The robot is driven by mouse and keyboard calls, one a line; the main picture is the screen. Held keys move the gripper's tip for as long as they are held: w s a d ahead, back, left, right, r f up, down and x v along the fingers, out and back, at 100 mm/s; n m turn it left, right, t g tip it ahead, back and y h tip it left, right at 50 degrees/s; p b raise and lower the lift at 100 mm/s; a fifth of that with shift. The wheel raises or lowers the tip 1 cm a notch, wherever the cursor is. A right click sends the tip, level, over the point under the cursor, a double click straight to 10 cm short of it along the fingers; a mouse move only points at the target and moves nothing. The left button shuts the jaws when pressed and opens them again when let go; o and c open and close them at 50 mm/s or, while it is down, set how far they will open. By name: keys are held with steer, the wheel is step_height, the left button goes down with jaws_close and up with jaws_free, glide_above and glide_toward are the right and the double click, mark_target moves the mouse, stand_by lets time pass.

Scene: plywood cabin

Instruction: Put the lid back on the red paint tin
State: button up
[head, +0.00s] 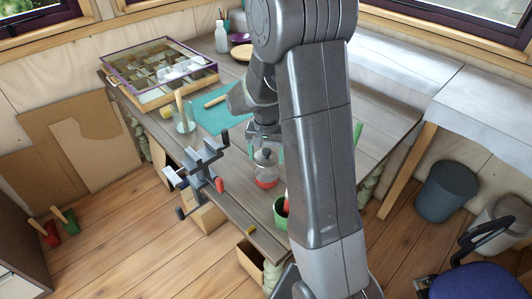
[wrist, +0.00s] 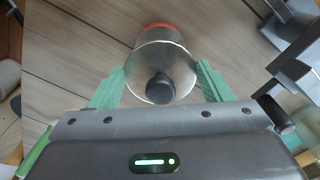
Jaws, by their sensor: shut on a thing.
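The lid is a silvery disc with a black knob (wrist: 160,88), and in the head view (head: 266,157) it shows below my wrist. My gripper (wrist: 160,76) is shut on the lid, with a green finger at each side of its rim. The red paint tin (head: 266,182) stands on the workbench directly below the lid in the head view. In the wrist view its red part (wrist: 161,27) shows past the lid's far edge. The lid hides the tin's mouth, and I cannot tell whether the two touch.
A grey vise (head: 200,168) is at the bench's edge, left of the tin. A green cup (head: 281,212) with something red stands close in front. A teal mat (head: 218,118) and a purple-framed glazed case (head: 160,65) lie farther back. My arm hides the bench on the right.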

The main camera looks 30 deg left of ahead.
mark_target(266, 175)
steer(key=shift+f+b, duration=2.05)
steer(key=shift+f, duration=1)
steer(key=shift+f, duration=0.15)
steer(key=o, duration=1)
steer(key=shift+o, duration=0.5)
steer(key=shift+r+p, duration=2.3)
steer(key=shift+r, duration=1.3)
